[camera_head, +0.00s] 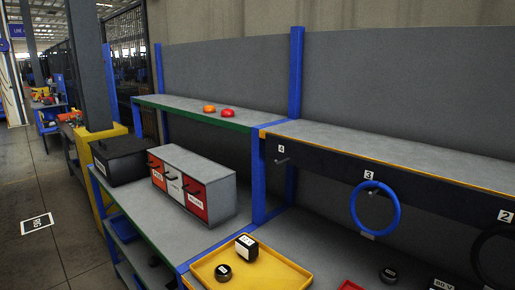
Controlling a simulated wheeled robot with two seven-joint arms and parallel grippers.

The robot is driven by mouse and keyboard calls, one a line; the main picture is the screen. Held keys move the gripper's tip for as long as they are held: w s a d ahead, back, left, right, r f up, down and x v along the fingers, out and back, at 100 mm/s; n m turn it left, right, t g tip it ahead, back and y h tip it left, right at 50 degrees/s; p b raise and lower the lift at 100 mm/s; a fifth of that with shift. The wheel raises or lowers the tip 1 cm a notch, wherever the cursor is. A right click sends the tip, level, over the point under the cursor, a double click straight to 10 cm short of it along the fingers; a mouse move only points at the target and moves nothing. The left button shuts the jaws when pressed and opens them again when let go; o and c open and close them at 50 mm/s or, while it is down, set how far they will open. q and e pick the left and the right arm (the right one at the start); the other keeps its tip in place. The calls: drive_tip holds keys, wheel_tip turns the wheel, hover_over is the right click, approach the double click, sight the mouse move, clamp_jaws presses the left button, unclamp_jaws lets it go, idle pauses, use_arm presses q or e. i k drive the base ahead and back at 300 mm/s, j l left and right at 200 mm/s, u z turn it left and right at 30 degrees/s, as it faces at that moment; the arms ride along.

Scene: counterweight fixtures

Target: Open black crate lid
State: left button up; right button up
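The black crate (121,162) stands at the left end of the grey lower shelf, left of the drawer box. Its dark lid (118,146) appears closed on top, though the detail is small and dark. Neither of my grippers shows in the head view.
A grey drawer box (205,170) with red and white fronts stands right of the crate. The shelf (155,215) is bare in front of both. A yellow tray (265,277) holds small black weights. A blue ring (375,208) hangs on hook 3. Orange and red domes sit on the upper shelf (185,108).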

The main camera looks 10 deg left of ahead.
sight(120, 146)
drive_tip(key=u, duration=1.4)
drive_tip(key=i+j, duration=0.1)
drive_tip(key=j, duration=0.15)
drive_tip(key=i+j, duration=0.1)
drive_tip(key=j, duration=0.2)
drive_tip(key=i+j, duration=0.1)
drive_tip(key=j, duration=0.15)
drive_tip(key=i+j+u, duration=0.15)
drive_tip(key=i+j, duration=0.15)
drive_tip(key=i+j+u, duration=0.15)
drive_tip(key=i, duration=0.35)
drive_tip(key=i+j+u, duration=0.15)
drive_tip(key=i, duration=0.3)
drive_tip(key=i+j+u, duration=0.15)
drive_tip(key=i, duration=0.25)
drive_tip(key=i+z, duration=0.2)
drive_tip(key=i, duration=0.45)
drive_tip(key=i+j+z, duration=0.2)
drive_tip(key=i, duration=0.45)
drive_tip(key=i+z, duration=0.25)
drive_tip(key=z, duration=0.15)
drive_tip(key=i+z, duration=0.2)
drive_tip(key=z, duration=0.2)
drive_tip(key=i+j+z, duration=0.2)
drive_tip(key=z, duration=0.15)
